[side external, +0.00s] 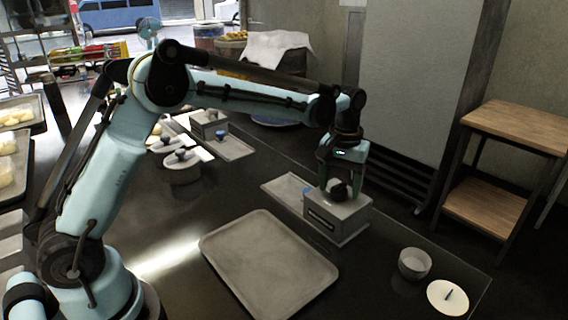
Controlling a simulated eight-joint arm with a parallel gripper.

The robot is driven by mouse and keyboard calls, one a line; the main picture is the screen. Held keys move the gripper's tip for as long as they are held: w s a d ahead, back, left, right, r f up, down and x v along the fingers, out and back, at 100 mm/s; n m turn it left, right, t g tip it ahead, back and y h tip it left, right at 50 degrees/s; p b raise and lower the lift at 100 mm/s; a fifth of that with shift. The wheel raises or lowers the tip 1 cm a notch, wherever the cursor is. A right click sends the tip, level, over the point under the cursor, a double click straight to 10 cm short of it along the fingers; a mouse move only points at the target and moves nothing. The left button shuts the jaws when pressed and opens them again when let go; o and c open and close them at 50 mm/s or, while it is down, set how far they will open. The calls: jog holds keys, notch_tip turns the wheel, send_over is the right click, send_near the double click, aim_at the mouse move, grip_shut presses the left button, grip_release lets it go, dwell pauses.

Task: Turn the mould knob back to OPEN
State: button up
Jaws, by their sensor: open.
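The mould (346,222) is a grey box on the dark worktop, right of the middle. It has a dark slot on its front face. A dark knob (339,193) is on its top. My gripper (341,186) points down over the box, with its fingers on either side of the knob. The jaws are open; I cannot tell whether either finger touches the knob. The knob's pointing direction and any OPEN marking are too small or hidden to read.
An empty grey tray (267,262) lies in front of the mould. A small bowl (414,263) and a white disc (447,297) are at the right edge of the worktop.

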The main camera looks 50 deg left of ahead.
aim_at(338, 185)
notch_tip(338, 185, up, 12)
dwell(0.5)
jog(key=shift+f, duration=0.1)
jog(key=s+a+r+m+t, duration=0.1)
jog(key=s+a+m+t, duration=0.2)
jog(key=s, duration=0.7)
jog(key=s+a+f+m+t, duration=0.1)
jog(key=s+f+t, duration=0.3)
jog(key=s+f, duration=0.3)
jog(key=s, duration=0.3)
jog(key=shift+s+a+f+m, duration=0.2)
jog(key=shift+s+f+m, duration=0.1)
jog(key=shift+f, duration=0.05)
jog(key=shift+c, duration=0.2)
